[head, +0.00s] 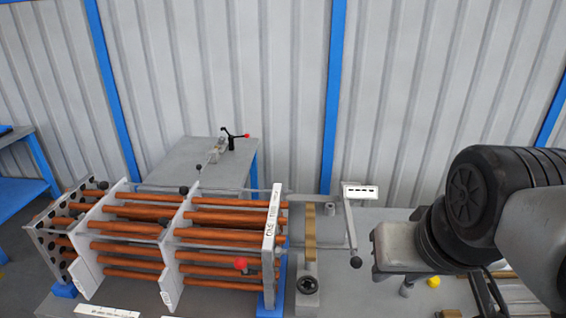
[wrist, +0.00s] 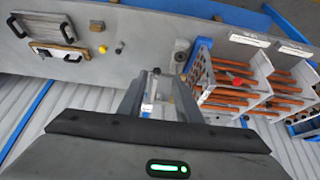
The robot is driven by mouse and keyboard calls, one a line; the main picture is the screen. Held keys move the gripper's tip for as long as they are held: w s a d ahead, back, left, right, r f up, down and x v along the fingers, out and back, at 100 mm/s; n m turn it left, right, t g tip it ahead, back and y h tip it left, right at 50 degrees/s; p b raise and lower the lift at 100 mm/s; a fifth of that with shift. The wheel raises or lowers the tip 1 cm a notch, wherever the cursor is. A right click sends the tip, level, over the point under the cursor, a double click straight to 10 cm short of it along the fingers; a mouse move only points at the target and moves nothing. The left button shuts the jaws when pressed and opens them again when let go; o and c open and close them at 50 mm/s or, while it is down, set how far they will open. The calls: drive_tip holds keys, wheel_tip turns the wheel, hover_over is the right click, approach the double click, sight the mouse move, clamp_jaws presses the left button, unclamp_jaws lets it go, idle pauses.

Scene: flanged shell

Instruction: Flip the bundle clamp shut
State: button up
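The bundle of copper-coloured tubes (head: 135,228) sits in pale upright plates at the left of the head view and at the right of the wrist view (wrist: 285,88). A red knob (head: 240,263) shows at its near right side, and in the wrist view (wrist: 238,82). A grey swing frame (head: 350,228) with a black end knob stands out from the bundle's right end. I cannot tell which part is the clamp's lever. My gripper (wrist: 158,98) has its fingers apart, with a pale upright piece showing between them; contact is unclear. The arm largely hides it in the head view.
A yellow knob (head: 433,281) is on the bench under the arm. A small back bench (head: 165,160) holds a toggle device (head: 218,150) with a red-tipped handle. The corrugated wall is close behind.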

drive_tip(key=shift+w+a+n, duration=0.2)
drive_tip(key=shift+a+n, duration=0.05)
drive_tip(key=shift+n, duration=0.15)
drive_tip(key=c, duration=0.4)
drive_tip(key=w+a+n, duration=0.1)
drive_tip(key=n, duration=0.1)
drive_tip(key=w+a+n+b, duration=0.1)
drive_tip(key=a+n, duration=0.1)
drive_tip(key=w+a+n+g+b, duration=0.1)
drive_tip(key=n, duration=0.2)
drive_tip(key=shift+a+f+y, duration=0.25)
drive_tip(key=shift+f+y, duration=0.1)
drive_tip(key=shift+y, duration=0.05)
clamp_jaws()
drive_tip(key=w+a+f+n+g+b, duration=0.1)
drive_tip(key=a+f+n+b, duration=0.1)
drive_tip(key=a+n, duration=0.9)
drive_tip(key=w+a+f+n+g+b, duration=0.2)
drive_tip(key=a+f+n+b, duration=0.1)
drive_tip(key=a+n, duration=0.9)
drive_tip(key=shift+f+n, duration=0.85)
drive_tip(key=shift+n, duration=0.95)
drive_tip(key=shift+w, duration=0.1)
